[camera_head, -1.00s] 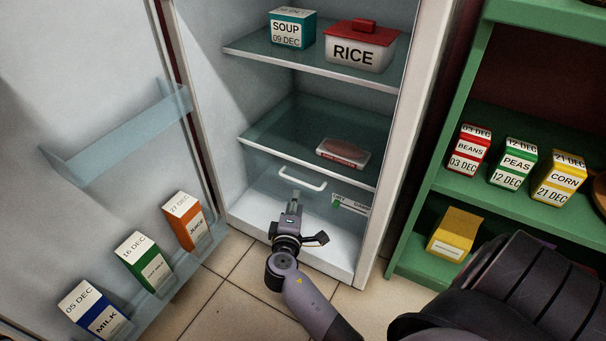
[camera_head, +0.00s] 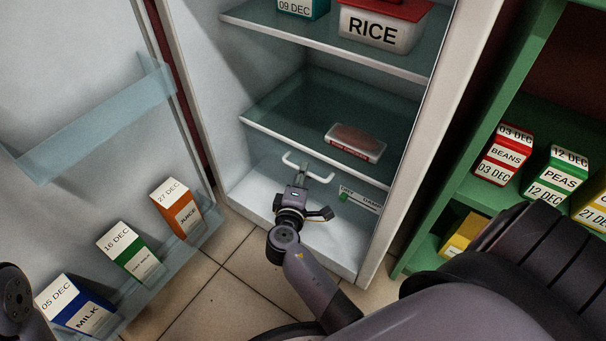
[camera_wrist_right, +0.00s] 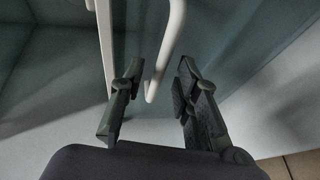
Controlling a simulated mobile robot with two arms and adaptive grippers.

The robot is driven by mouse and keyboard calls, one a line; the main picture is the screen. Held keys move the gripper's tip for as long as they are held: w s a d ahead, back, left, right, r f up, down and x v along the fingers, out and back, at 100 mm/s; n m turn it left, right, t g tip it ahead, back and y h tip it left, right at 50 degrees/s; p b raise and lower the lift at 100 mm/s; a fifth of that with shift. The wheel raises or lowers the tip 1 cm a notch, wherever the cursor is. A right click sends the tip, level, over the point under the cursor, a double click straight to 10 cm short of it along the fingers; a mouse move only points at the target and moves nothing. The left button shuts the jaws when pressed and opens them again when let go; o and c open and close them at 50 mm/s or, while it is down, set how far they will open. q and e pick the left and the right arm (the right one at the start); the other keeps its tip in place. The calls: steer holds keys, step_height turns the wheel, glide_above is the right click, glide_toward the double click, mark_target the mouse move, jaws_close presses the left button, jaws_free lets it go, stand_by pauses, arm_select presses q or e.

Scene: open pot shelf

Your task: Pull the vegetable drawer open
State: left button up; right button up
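The vegetable drawer (camera_head: 262,152) is a see-through drawer low in the open fridge, under the lower glass shelf. Its white bar handle (camera_head: 308,170) also shows in the right wrist view (camera_wrist_right: 173,45). The drawer looks shut. My right gripper (camera_head: 301,178) is at the handle in the head view. In the right wrist view the right gripper (camera_wrist_right: 161,70) is open, with the bent end of the handle between its two fingers. Neither finger is clearly pressed on the bar. My left gripper is not in view.
A slider with a green knob (camera_head: 344,197) is right of the handle. A meat pack (camera_head: 356,143) lies on the shelf above. The open fridge door at left holds cartons, including juice (camera_head: 178,209) and milk (camera_head: 74,304). A green shelf (camera_head: 480,192) with boxes stands at right.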

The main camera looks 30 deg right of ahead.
jaws_close()
stand_by(0.7)
